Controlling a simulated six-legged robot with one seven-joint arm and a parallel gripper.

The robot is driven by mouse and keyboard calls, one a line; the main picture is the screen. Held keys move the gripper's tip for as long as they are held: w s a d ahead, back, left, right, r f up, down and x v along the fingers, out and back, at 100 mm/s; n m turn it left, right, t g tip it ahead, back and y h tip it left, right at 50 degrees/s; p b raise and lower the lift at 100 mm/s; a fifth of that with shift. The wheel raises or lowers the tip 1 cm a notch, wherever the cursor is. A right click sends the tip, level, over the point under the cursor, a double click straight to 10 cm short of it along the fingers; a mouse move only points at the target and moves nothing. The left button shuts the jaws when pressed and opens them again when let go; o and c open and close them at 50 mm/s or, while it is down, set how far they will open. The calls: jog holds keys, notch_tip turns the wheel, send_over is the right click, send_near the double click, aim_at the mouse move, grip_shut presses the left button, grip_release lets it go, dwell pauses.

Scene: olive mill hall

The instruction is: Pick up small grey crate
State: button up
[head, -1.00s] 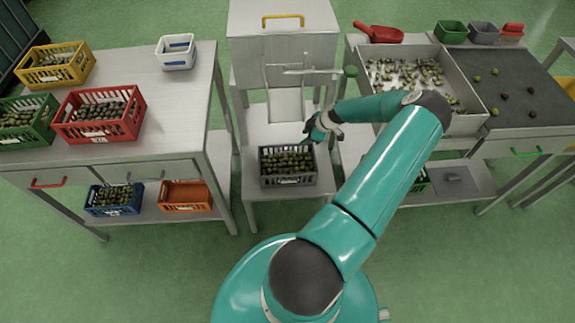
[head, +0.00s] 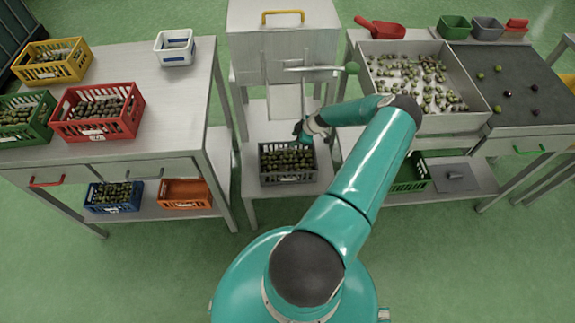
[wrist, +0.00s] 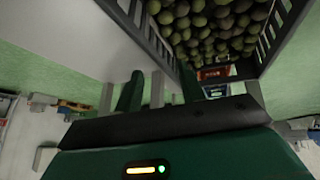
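The small grey crate (head: 288,181) is full of dark green olives and stands upright on the low metal stand (head: 255,185) in the head view. Its slatted wall (wrist: 160,38) and olives fill the upper part of the wrist view. My gripper (head: 301,133) is at the crate's far side, close to the rim, and its fingers are partly hidden by my wrist there. In the wrist view my gripper (wrist: 160,85) shows two green fingers apart with a gap between them. I cannot tell whether a finger touches the crate.
The left table (head: 165,100) holds red (head: 98,128), green and yellow crates. A sorting tray (head: 420,121) is to the right.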

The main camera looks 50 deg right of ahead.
aim_at(290, 142)
jog(key=x, duration=0.5)
jog(key=shift+s+d+f, duration=0.1)
jog(key=shift+d+f, duration=0.1)
jog(key=shift+f, duration=0.05)
jog(key=shift+c, duration=0.2)
grip_shut()
dwell(1.0)
